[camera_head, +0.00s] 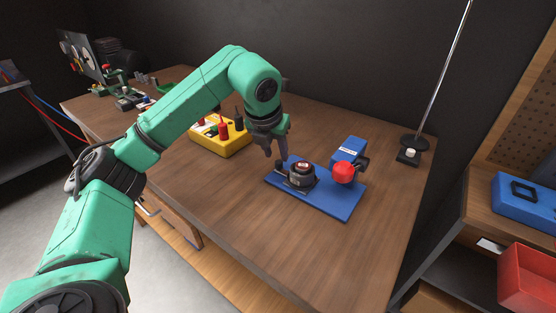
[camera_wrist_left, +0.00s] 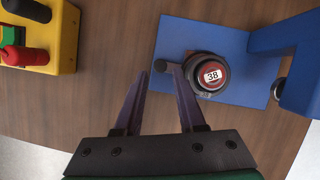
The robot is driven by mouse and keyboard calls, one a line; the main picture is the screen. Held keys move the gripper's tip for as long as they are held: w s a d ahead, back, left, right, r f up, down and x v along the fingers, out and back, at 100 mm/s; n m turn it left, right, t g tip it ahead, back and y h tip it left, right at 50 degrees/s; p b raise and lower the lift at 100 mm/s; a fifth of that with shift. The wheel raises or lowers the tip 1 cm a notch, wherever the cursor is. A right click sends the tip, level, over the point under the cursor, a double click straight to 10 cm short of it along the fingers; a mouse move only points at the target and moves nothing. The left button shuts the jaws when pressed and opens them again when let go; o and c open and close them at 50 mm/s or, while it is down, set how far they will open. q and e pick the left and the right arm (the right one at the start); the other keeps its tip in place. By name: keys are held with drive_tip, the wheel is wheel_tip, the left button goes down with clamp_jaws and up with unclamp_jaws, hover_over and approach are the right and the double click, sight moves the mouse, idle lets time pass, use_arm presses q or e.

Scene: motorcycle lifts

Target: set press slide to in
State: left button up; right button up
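A blue baseplate (camera_head: 336,206) on the wooden bench carries a press. On it are a round black part with a red top (camera_head: 302,174) and a blue upright block (camera_head: 349,150) with a red ball knob (camera_head: 344,173). In the left wrist view the round part's red top (camera_wrist_left: 212,76) reads 38, and a short dark lever (camera_wrist_left: 162,66) sticks out from it to the left. My left gripper (camera_head: 276,152) points down beside the round part. In the wrist view its fingers (camera_wrist_left: 160,82) are apart, with the lever end near the gap between their tips. Which part is the slide is unclear.
A yellow box (camera_head: 226,146) with red and black posts stands behind and left of the press. A stand with a thin rod (camera_head: 408,156) is at the bench's right. A red bin (camera_head: 530,277) and blue case (camera_head: 530,200) sit on the right shelves. The bench front is clear.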

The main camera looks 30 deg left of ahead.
sight(278, 162)
use_arm(q)
drive_tip(key=x, duration=0.4)
drive_tip(key=shift+f, duration=0.1)
clamp_jaws()
idle(1.3)
